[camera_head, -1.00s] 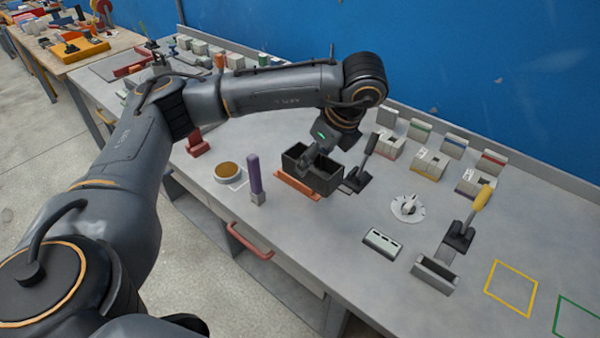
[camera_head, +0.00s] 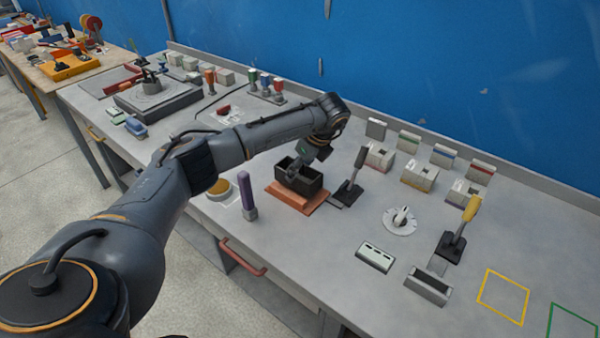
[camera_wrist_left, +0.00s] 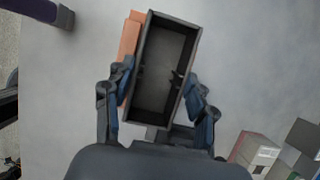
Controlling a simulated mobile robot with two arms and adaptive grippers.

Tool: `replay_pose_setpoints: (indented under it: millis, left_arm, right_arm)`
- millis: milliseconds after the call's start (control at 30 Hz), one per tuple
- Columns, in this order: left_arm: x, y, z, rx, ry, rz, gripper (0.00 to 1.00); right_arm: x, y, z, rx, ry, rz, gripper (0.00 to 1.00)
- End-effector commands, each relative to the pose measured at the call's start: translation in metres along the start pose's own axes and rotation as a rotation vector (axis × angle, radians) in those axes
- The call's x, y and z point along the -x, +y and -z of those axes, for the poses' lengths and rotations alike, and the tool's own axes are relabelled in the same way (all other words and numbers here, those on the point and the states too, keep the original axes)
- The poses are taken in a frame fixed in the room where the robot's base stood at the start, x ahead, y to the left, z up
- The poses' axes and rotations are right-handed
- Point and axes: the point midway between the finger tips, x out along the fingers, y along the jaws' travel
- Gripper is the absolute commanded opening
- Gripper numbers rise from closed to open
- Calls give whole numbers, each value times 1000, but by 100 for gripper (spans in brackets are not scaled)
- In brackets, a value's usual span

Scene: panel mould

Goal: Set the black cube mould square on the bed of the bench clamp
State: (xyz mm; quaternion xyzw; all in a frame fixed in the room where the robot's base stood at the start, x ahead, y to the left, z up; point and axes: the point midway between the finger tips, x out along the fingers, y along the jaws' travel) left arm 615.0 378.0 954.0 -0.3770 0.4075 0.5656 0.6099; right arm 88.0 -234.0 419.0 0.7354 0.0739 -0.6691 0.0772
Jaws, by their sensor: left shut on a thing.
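The mould is over the orange bed (camera_head: 289,201) of the bench clamp. In the head view, orange shows along its near sides. I cannot tell whether the mould touches the bed. My right gripper is not in view.
A black upright lever (camera_head: 349,185) stands close right of the mould. A purple-handled tool (camera_head: 246,190) stands to the left, near a round amber-topped pad (camera_head: 220,188). A white dial (camera_head: 400,219) and a yellow-handled clamp (camera_head: 460,228) are further right.

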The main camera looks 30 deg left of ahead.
Motion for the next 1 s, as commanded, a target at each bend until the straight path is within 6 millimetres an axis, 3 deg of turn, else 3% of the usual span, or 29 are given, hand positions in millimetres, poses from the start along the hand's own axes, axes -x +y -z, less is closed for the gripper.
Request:
replay_pose_setpoints:
  millis: [133, 533, 567, 633, 667, 1000]
  left_arm:
    - [-15, 1, 8, -3, 0, -3, 6]
    - [-24, 1, 12, -2, 0, -1, 6]
    - [-24, 1, 12, -2, 1, -2, 60]
    - [-23, 1, 11, -2, 1, -2, 74]
    - [-23, 1, 11, -2, 1, -2, 79]
    - [-21, 1, 10, -2, 1, -2, 79]
  right_arm:
    - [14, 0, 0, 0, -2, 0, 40]
    - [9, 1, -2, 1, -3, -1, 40]
    - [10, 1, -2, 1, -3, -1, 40]
    - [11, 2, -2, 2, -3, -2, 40]
    - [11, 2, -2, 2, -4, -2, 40]
    - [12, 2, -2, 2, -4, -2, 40]
